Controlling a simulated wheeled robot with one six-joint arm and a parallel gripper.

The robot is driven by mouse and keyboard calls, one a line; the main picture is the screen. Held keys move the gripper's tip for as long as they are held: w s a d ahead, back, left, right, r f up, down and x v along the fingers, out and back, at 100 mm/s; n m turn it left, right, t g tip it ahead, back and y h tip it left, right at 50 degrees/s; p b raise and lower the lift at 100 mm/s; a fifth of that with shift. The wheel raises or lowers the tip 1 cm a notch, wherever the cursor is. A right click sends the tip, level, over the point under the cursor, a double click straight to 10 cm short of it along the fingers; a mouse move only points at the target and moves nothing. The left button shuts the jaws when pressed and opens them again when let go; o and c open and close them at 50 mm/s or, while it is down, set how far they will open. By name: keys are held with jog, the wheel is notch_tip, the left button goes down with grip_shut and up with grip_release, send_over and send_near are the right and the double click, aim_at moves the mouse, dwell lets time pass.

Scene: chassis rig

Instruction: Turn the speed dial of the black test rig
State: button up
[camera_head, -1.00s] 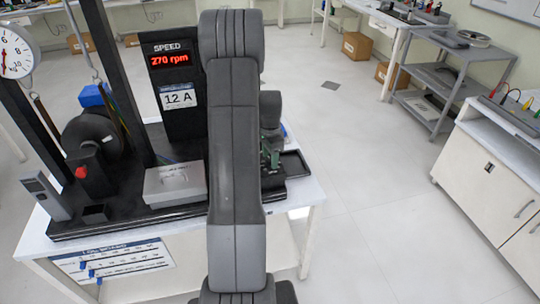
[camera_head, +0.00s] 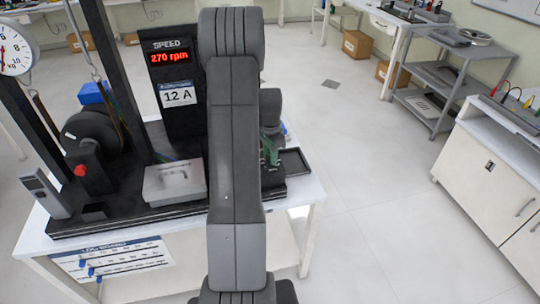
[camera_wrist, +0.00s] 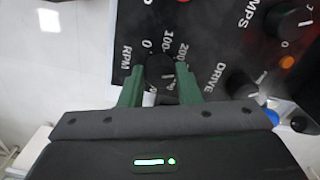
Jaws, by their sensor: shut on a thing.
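The black test rig (camera_head: 140,213) stands on a white table, with a red display (camera_head: 168,57) reading 270 rpm under the word SPEED. In the wrist view the panel shows an RPM scale marked 0, 100 and 200. The dark speed dial (camera_wrist: 158,72) sits at this scale, between the green fingers of my gripper (camera_wrist: 160,68). My gripper is shut on the dial, one finger on each side. The dial is dark against the panel and its pointer is hard to make out. In the head view my arm hides the dial, and only part of my gripper (camera_head: 268,152) shows.
In the wrist view a DRIVE knob (camera_wrist: 240,85) and an AMPS knob (camera_wrist: 285,20) sit to the right, near an orange light (camera_wrist: 287,62). In the head view a black tray (camera_head: 292,162) lies right of the rig.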

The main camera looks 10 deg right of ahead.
jog(key=n+b, duration=0.1)
jog(key=n, duration=0.2)
jog(key=shift+f+b, duration=0.1)
jog(key=shift+b, duration=0.2)
jog(key=n+b, duration=0.1)
jog(key=n, duration=0.3)
jog(key=n+b, duration=0.1)
jog(key=n, duration=0.5)
jog(key=shift+b, duration=0.35)
jog(key=n, duration=0.5)
jog(key=shift+n+b, duration=0.4)
jog(key=shift+n, duration=2.2)
jog(key=o, duration=1)
jog(key=shift+r, duration=0.25)
